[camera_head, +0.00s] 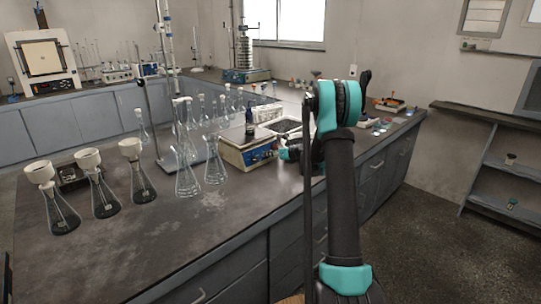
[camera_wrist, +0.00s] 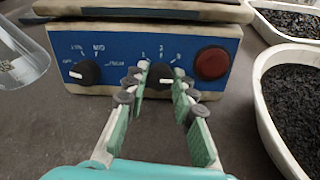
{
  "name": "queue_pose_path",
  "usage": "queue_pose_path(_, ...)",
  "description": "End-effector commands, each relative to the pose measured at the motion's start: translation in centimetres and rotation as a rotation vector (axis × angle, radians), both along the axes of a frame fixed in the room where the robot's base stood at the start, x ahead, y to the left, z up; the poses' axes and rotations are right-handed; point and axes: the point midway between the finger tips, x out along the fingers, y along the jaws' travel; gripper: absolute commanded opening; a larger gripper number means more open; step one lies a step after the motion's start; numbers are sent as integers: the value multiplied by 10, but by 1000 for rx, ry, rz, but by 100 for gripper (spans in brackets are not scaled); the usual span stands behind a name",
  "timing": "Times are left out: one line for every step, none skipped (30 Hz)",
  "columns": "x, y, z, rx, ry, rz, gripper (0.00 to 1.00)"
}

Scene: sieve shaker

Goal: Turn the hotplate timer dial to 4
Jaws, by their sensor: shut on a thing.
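The hotplate (camera_head: 232,156) is a cream box with a blue front panel (camera_wrist: 120,47), and it stands on the bench. In the wrist view its panel carries two black dials and a round red button (camera_wrist: 212,63). The right dial, the timer dial (camera_wrist: 160,73), has small white numbers around it, with a 3 above it. My gripper (camera_wrist: 161,82) points at the panel with its fingers on either side of this dial, shut on it. The fingers partly hide the dial and its pointer, so its setting cannot be read. The left dial (camera_wrist: 84,73) has its white mark toward OFF.
A dark bottle (camera_head: 249,131) stands on the hotplate. Glass flasks (camera_head: 187,180) stand just left of it. White trays of black granules (camera_wrist: 290,105) lie close to the right of my gripper. Flasks with white funnels (camera_head: 102,195) stand at the bench's left.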

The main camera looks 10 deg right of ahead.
Motion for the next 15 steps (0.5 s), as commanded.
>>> queue_pose_path(-1, -1, -1, -2, 2, 1, 0)
queue_pose_path(-1, -1, -1, -2, 2, 1, 0)
queue_pose_path(-1, -1, -1, -2, 2, 1, 0)
queue_pose_path(-1, -1, -1, -2, 2, 1, 29)
queue_pose_path(-1, -1, -1, -2, 2, 1, 32)
queue_pose_path(-1, -1, -1, -2, 2, 1, 37)
queue_pose_path(-1, 0, -1, -2, 1, 1, 41)
queue_pose_path(-1, 0, -1, -2, 1, 1, 45)
queue_pose_path(-1, 0, -1, -2, 1, 1, 46)
queue_pose_path(-1, 0, -1, -2, 1, 1, 46)
queue_pose_path(-1, 0, -1, -2, 1, 1, 46)
queue_pose_path(-1, 0, 0, -1, 0, 1, 46)
queue_pose_path(-1, 0, 0, -1, 0, 1, 46)
queue_pose_path(-1, 0, 0, -1, 0, 1, 46)
queue_pose_path(0, 0, 0, -1, 0, 1, 46)
